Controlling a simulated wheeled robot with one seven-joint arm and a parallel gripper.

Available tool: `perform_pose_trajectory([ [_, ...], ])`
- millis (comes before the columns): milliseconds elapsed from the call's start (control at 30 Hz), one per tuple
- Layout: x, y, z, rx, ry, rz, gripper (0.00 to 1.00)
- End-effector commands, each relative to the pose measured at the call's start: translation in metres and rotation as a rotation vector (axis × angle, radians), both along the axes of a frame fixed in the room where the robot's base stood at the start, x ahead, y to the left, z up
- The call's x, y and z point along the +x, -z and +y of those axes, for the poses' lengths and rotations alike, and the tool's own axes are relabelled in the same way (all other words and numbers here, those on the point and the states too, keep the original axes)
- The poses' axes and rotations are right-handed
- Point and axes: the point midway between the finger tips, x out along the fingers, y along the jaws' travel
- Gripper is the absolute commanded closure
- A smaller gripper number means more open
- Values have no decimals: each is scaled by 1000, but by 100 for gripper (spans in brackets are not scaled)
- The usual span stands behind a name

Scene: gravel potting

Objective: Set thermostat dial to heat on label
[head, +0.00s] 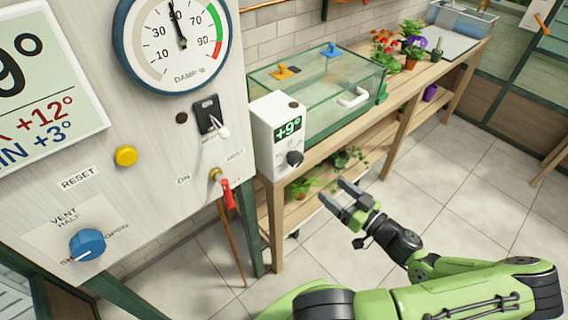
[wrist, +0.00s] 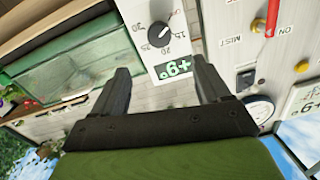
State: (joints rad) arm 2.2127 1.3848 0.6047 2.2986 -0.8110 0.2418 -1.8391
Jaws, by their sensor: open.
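The label around the dial is too small to read in the head view. My gripper (head: 334,197) is open and empty, to the right of and below the box in the head view. In the wrist view my gripper (wrist: 160,80) has its two fingers apart, touching nothing.
A grey panel on the left carries a blue vent knob (head: 87,244), a yellow reset button (head: 125,156), a damp gauge (head: 175,42) and a red-handled mist valve (head: 227,194). A wooden bench (head: 408,88) with potted plants runs behind. The tiled floor on the right is clear.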

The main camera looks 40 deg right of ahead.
Motion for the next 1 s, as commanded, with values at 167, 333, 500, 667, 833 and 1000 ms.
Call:
perform_pose_trajectory([
  [167, 34, -1, 4, 1, -10, -2, 24],
  [333, 78, 0, 7, 2, -10, 0, 24],
  [500, 120, 0, 9, 2, -10, 1, 24],
  [667, 146, 0, 9, 1, -7, 3, 24],
  [833, 155, 0, 10, 2, -6, 3, 24],
  [1000, 154, 0, 10, 2, -6, 3, 24],
])
